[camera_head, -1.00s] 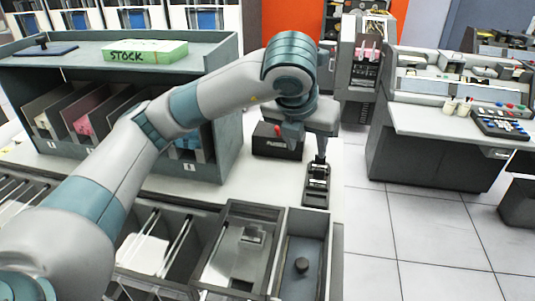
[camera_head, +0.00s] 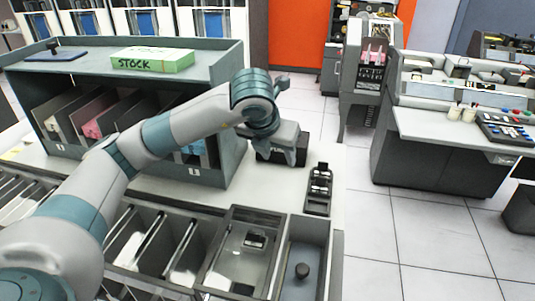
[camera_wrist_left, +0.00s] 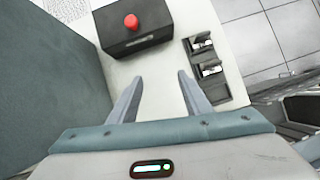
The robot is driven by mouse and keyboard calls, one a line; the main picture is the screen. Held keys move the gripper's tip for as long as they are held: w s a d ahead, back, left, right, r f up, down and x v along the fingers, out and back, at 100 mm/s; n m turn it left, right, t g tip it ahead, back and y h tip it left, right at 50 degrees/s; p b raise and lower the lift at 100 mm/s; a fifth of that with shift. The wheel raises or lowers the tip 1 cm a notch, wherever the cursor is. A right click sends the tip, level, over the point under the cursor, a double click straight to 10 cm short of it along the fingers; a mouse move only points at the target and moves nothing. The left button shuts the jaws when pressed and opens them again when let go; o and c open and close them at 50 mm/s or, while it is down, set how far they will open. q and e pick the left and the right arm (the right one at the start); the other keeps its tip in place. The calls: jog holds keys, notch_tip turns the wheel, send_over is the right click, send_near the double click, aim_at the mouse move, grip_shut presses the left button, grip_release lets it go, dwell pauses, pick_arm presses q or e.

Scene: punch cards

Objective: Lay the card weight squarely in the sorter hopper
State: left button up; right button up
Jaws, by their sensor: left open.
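My left gripper (camera_head: 297,158) hangs over the white counter near the black box. In the left wrist view its fingers (camera_wrist_left: 160,88) are apart with bare counter between them. A flat dark blue plate with a knob (camera_head: 55,55) lies on the shelf top. I cannot tell for sure which compartment is the sorter hopper. My right gripper is not in view.
A black device with metal parts (camera_head: 318,188) sits at the counter's right edge. The black box has a red button (camera_wrist_left: 131,22). A slotted shelf (camera_head: 215,70) holds coloured cards and a green STOCK box (camera_head: 152,60). A wider bin (camera_head: 222,270) adjoins the narrow compartment.

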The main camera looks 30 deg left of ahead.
pick_arm(q)
jog(key=shift+w+a+f+p, duration=0.2)
jog(key=shift+a+f+p, duration=0.15)
jog(key=shift+a+f, duration=0.4)
jog(key=shift+w+a+f+p, duration=0.2)
jog(key=shift+a+f+p, duration=0.1)
jog(key=shift+a+f, duration=0.45)
jog(key=shift+r, duration=0.1)
